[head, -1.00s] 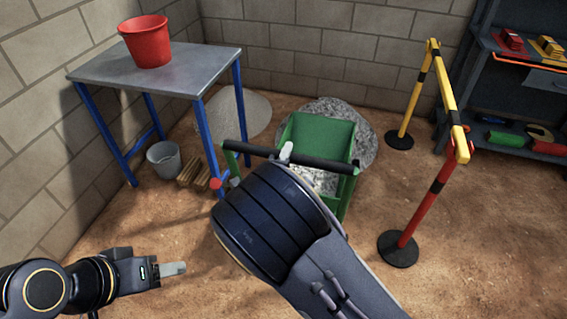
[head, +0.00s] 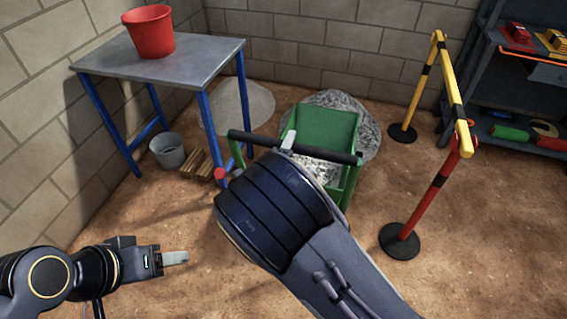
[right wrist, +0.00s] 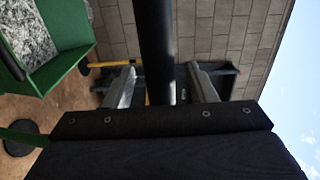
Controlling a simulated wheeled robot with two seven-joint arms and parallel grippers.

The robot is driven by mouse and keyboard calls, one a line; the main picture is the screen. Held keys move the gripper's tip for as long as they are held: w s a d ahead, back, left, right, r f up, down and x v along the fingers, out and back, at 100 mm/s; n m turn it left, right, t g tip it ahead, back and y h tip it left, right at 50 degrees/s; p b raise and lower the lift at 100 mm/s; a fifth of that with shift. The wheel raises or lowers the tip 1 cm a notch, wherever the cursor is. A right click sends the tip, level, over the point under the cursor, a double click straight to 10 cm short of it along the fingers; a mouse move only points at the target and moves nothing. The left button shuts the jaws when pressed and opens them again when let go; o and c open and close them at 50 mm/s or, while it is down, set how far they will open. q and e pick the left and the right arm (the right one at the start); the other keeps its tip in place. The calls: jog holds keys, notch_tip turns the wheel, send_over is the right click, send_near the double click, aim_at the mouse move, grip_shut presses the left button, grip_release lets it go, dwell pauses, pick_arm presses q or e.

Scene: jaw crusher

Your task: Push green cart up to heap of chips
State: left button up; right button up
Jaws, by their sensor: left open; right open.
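The green cart (head: 325,126) stands in the middle of the head view, with grey chips (head: 318,172) inside it. Its black push bar (head: 325,153) faces me. The grey heap of chips (head: 368,128) lies just behind the cart and is partly hidden by it. My right gripper (head: 287,142) is at the push bar, mostly hidden behind its own wrist in the head view. In the right wrist view, the bar (right wrist: 157,50) passes between the two parted fingers of this gripper (right wrist: 163,88). My left gripper (head: 177,258) is low on the left, open and away from the cart.
A blue-legged table (head: 205,65) with a red bucket (head: 150,32) stands left of the cart. A grey bucket (head: 167,150) and wood pieces (head: 196,166) are near its legs. A red and yellow barrier (head: 437,185) stands right. Open sandy floor lies between cart and barrier.

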jog(key=b+v, duration=0.2)
jog(key=v, duration=1)
jog(key=d+r+n+g+y+p, duration=0.65)
jog(key=d+r+n+y, duration=0.2)
jog(key=r+y, duration=0.25)
jog(key=s+d+r+n+g+p, duration=0.1)
jog(key=s+d+n, duration=0.4)
jog(key=s, duration=0.5)
jog(key=s+d+r+n+g+h+p, duration=0.1)
jog(key=s+d+n+g+p, duration=0.1)
jog(key=s+d+n+g, duration=0.2)
jog(key=s+d+n, duration=0.2)
jog(key=s+d, duration=0.2)
jog(key=s, duration=0.2)
jog(key=shift+s+d+h, duration=0.15)
jog(key=shift+s+h, duration=0.05)
jog(key=shift+h, duration=0.1)
